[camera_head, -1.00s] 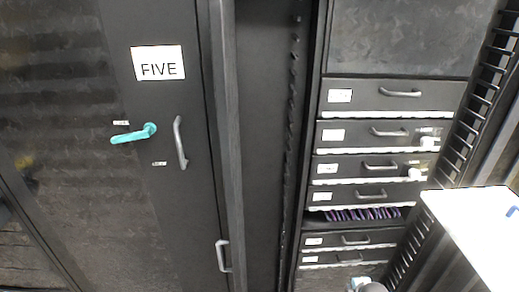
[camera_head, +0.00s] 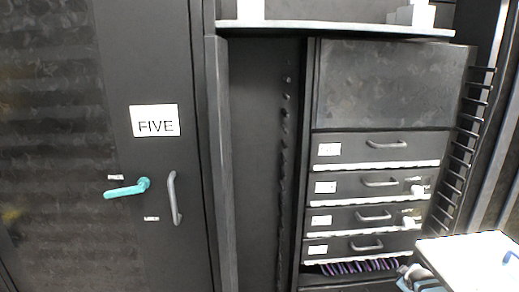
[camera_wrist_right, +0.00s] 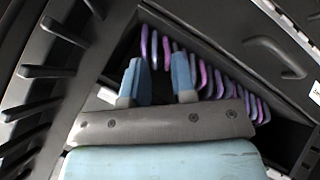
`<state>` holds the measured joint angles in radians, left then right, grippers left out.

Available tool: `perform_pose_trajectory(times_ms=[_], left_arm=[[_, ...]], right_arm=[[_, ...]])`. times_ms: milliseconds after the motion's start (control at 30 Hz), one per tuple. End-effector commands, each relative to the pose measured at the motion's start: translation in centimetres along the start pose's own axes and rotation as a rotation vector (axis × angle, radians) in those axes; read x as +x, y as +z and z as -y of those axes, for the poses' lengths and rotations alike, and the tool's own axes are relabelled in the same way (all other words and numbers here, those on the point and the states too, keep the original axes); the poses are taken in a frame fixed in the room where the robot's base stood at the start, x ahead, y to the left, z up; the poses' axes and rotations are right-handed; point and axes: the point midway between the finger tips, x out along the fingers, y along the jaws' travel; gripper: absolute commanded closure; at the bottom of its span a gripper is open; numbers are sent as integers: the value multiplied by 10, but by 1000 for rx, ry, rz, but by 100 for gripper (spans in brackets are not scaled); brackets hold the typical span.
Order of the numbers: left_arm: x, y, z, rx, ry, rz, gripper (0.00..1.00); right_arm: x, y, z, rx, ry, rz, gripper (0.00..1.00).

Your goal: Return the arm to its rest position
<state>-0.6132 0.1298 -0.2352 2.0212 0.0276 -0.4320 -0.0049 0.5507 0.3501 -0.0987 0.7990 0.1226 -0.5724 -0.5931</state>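My right gripper (camera_wrist_right: 157,68) shows its two blue fingers apart in the right wrist view, with nothing seen between them. Behind the fingers is a row of purple, pink and blue loops (camera_wrist_right: 212,78) in an open slot of the rack. The same loops (camera_head: 350,267) show under the lowest visible drawer in the head view. Part of my right gripper (camera_head: 412,274) shows at the bottom of the head view, just right of the loops; its fingers are unclear there. My left gripper is not in view.
A black rack with several handled drawers (camera_head: 380,146) stands at the right. A white surface (camera_head: 470,258) is at the lower right. A shelf (camera_head: 335,28) crosses the top. A cabinet door marked FIVE (camera_head: 155,120) with a teal handle (camera_head: 127,189) is at the left.

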Motion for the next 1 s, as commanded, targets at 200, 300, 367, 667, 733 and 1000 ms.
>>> perform_pose_trajectory(times_ms=[200,300,367,667,733,1000], left_arm=[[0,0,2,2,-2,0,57],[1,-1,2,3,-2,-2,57],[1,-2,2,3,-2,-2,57],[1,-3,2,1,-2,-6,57],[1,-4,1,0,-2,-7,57],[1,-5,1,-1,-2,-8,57]], right_arm=[[-1,-9,-10,282,58,-62,75],[-1,-13,-15,408,76,-96,75],[-2,-15,-17,481,84,-117,75],[-29,5,93,442,-3,-168,75],[-42,12,126,429,-33,-181,75],[-142,44,272,411,-187,-253,75]])
